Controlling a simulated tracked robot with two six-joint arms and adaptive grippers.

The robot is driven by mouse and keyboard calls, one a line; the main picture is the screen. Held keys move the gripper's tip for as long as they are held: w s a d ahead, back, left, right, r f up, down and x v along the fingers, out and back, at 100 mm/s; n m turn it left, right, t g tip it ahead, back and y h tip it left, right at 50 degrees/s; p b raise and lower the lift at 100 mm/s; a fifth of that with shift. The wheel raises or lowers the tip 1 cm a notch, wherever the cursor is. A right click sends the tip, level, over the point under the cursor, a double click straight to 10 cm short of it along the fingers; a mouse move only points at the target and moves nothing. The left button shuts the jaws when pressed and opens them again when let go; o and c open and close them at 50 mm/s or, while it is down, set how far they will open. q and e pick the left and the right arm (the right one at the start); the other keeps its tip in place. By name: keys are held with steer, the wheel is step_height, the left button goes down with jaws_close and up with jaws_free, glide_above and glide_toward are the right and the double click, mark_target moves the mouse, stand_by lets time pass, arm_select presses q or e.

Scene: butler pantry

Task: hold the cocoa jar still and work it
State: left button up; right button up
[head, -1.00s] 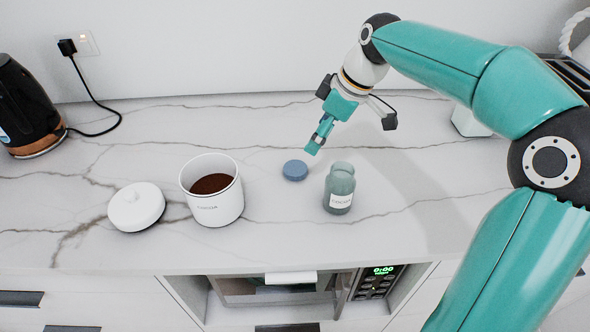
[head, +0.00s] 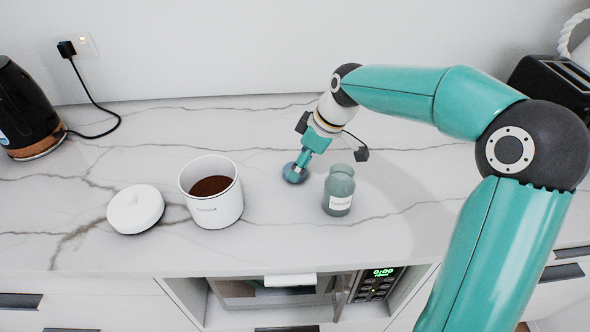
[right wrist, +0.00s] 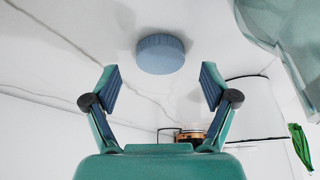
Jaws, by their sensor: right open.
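A small green glass jar (head: 339,194) stands upright and uncapped on the marble counter; its label is too small to read surely. Its round blue lid (head: 288,176) lies flat to the jar's left, partly covered by my right gripper (head: 296,171). In the right wrist view the gripper is open, with the lid (right wrist: 160,54) ahead, between its fingers and apart from both. Part of the glass jar (right wrist: 275,35) shows at the upper right there. A white canister (head: 218,211) with brown powder stands open further left. My left gripper is not in view.
The canister's white lid (head: 135,208) lies left of it. A black kettle (head: 28,110) stands at the far left and a black toaster (head: 552,85) at the far right. A microwave (head: 375,284) sits below the counter's front edge. The counter behind the canister is clear.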

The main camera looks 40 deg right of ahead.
steer(key=shift+x, duration=1.15)
steer(key=c, duration=0.8)
